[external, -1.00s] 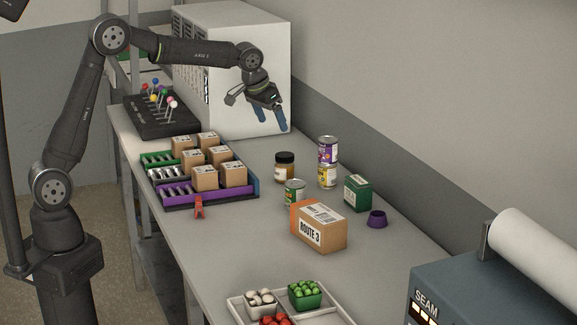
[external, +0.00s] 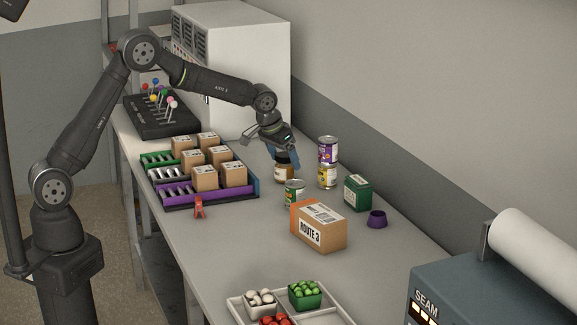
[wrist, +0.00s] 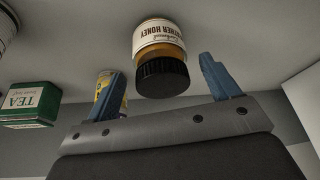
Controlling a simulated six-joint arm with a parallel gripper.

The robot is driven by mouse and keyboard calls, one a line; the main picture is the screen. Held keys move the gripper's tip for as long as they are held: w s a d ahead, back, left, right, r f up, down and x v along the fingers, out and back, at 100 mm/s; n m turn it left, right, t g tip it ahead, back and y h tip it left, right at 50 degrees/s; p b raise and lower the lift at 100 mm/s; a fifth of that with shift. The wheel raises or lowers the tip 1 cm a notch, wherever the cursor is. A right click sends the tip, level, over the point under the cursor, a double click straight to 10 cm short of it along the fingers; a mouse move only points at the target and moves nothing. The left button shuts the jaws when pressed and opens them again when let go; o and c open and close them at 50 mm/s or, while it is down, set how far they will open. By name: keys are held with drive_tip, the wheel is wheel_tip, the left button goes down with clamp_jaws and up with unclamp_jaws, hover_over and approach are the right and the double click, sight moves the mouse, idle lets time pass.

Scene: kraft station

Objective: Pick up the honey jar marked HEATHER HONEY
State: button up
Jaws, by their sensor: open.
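The honey jar (external: 283,177) has a dark lid and a pale label and stands upright on the table. In the wrist view the jar (wrist: 160,42) appears upside down, and its label reads "…THER HONEY", with the first letters cut off. My gripper (external: 284,157) is at the jar's top in the external view and partly hides the lid. The blue fingers of my gripper (wrist: 162,68) are apart, one on each side of the dark lid in the wrist view. They show gaps to the jar and hold nothing.
A green-labelled can (external: 294,193) stands just in front of the jar. Stacked cans (external: 327,151) and a green tea box (external: 357,192) are to its right. The rack of small cartons (external: 210,200) is on the left, and the ROUTE 3 box (external: 320,227) is nearer the camera.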

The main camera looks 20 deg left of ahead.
sight(286, 165)
drive_tip(key=x, duration=0.3)
drive_tip(key=shift+a+f, duration=0.1)
drive_tip(key=shift+f, duration=0.15)
drive_tip(key=c, duration=1.3)
drive_tip(key=shift+r, duration=0.1)
